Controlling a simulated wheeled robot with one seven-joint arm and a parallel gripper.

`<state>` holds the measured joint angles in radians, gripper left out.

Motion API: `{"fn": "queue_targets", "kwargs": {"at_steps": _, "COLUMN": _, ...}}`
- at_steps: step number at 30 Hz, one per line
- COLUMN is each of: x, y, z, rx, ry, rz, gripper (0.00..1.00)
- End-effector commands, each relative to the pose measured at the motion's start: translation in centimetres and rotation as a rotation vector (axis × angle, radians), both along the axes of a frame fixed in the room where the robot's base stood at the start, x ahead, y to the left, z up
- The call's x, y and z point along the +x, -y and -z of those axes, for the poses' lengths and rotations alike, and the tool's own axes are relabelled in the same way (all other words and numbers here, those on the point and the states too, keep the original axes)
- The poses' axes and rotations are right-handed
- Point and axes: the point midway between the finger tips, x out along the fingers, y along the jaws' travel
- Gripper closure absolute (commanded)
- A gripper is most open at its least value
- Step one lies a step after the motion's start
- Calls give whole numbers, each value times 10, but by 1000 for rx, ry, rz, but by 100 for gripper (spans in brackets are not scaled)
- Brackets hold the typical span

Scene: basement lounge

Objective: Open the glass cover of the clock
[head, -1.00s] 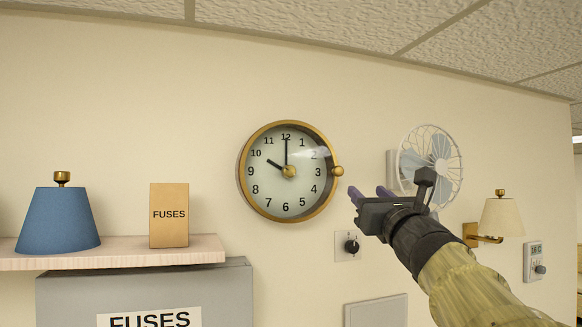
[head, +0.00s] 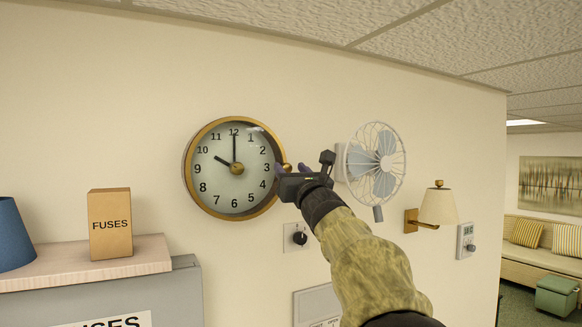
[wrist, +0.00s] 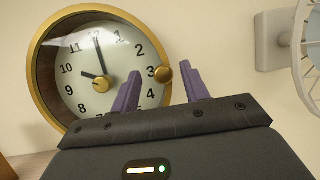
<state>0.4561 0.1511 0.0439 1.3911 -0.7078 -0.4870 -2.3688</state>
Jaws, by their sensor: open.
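The round wall clock (head: 215,203) has a gold rim, a white face and a glass cover that lies closed over it. A round gold knob (wrist: 163,74) sits on the rim's right side, beside the 3. The knob also shows in the head view (head: 287,168), partly behind my gripper. My gripper (wrist: 158,88) is open, with one purple finger on each side of the knob in the wrist view. I cannot tell whether either finger touches it. In the head view my gripper (head: 292,170) is at the clock's right edge.
A white wall fan (head: 376,163) is mounted close to the right of my gripper. A dial switch (head: 298,237) is below it. A wall lamp (head: 438,207) hangs farther right. A shelf (head: 100,262) with a fuses box (head: 110,224) is at lower left.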

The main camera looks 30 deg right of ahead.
Motion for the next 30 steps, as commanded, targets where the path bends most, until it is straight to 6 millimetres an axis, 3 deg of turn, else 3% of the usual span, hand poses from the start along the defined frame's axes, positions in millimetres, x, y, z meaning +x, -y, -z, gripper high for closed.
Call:
{"fn": "queue_targets", "kwargs": {"at_steps": 4, "x": 0, "y": 0, "z": 1, "rx": 0, "ry": 0, "rz": 0, "gripper": 55}}
{"fn": "queue_targets", "kwargs": {"at_steps": 11, "x": 0, "y": 0, "z": 1, "rx": 0, "ry": 0, "rz": 0, "gripper": 98}}
{"fn": "queue_targets", "kwargs": {"at_steps": 12, "x": 0, "y": 0, "z": 0, "rx": 0, "ry": 0, "rz": 0, "gripper": 100}}
{"fn": "queue_targets", "kwargs": {"at_steps": 30, "x": 0, "y": -1, "z": 0, "rx": 0, "ry": 0, "rz": -1, "gripper": 100}}
